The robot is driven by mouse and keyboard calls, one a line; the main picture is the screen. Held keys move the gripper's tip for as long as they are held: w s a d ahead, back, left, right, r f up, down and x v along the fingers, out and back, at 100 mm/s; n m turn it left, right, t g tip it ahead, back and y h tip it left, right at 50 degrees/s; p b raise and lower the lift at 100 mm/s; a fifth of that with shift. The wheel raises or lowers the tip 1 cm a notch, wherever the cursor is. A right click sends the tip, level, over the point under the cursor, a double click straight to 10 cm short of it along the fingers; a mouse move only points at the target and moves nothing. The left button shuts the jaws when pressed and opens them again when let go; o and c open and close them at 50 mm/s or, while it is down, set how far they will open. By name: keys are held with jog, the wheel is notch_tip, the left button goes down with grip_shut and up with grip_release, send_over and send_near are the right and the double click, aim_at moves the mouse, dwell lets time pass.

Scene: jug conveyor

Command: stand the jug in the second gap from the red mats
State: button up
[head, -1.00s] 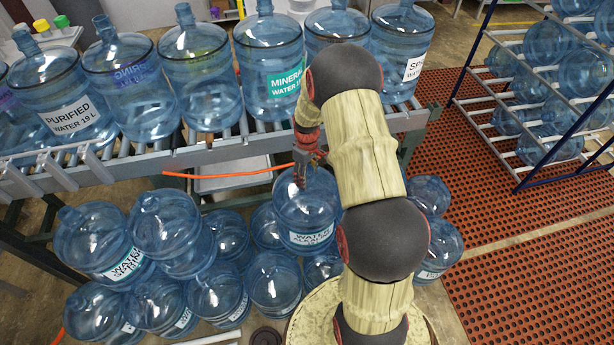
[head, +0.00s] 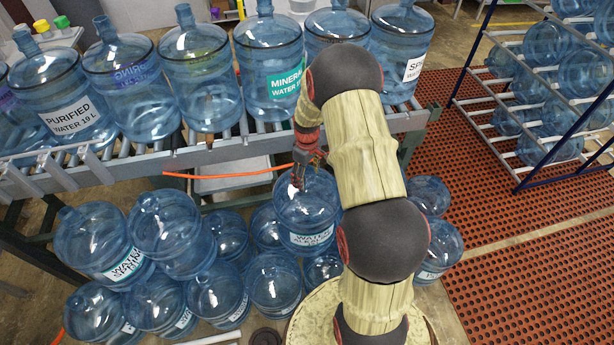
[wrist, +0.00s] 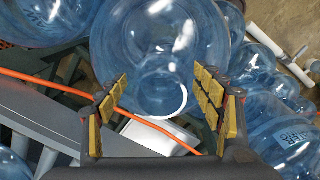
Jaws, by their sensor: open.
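A blue water jug (head: 303,215) with a white label stands upright in front of the conveyor, among lower jugs. My gripper (head: 308,172) is right above it, at the jug's neck. In the wrist view my gripper (wrist: 164,98) is open, with yellow-padded fingers apart on either side of the neck of the jug (wrist: 150,55). No finger visibly touches the neck. The roller conveyor (head: 225,153) carries a row of jugs, including a green-labelled mineral water jug (head: 268,75). The jugs stand close together, and my arm hides part of the row, so I cannot make out the gaps clearly.
Red mats (head: 480,240) cover the floor at the right. A blue-framed rack (head: 478,55) of jugs stands on them. Several jugs (head: 165,232) crowd the floor below the conveyor. An orange hose (head: 225,176) runs along the conveyor's front, close to my gripper.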

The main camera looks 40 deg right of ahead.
notch_tip(320, 180, up, 12)
jog(key=shift+f+p, duration=0.1)
jog(key=shift+p, duration=0.9)
jog(key=s+a+r+m+t, duration=0.1)
jog(key=s+a+r, duration=0.2)
jog(key=a+r, duration=0.6)
jog(key=s+a+r+t, duration=0.2)
jog(key=s+a+r, duration=0.3)
jog(key=r, duration=0.7)
jog(key=s+a+r+t, duration=0.1)
jog(key=s+a+r, duration=0.2)
jog(key=s+a, duration=0.2)
jog(key=s+a+r+m+t, duration=0.1)
jog(key=s+a+r, duration=0.2)
jog(key=s+a, duration=0.3)
jog(key=s, duration=0.3)
jog(key=shift+s+m+t, duration=0.3)
jog(key=shift+a+f, duration=0.1)
notch_tip(320, 180, down, 3)
jog(key=b, duration=0.3)
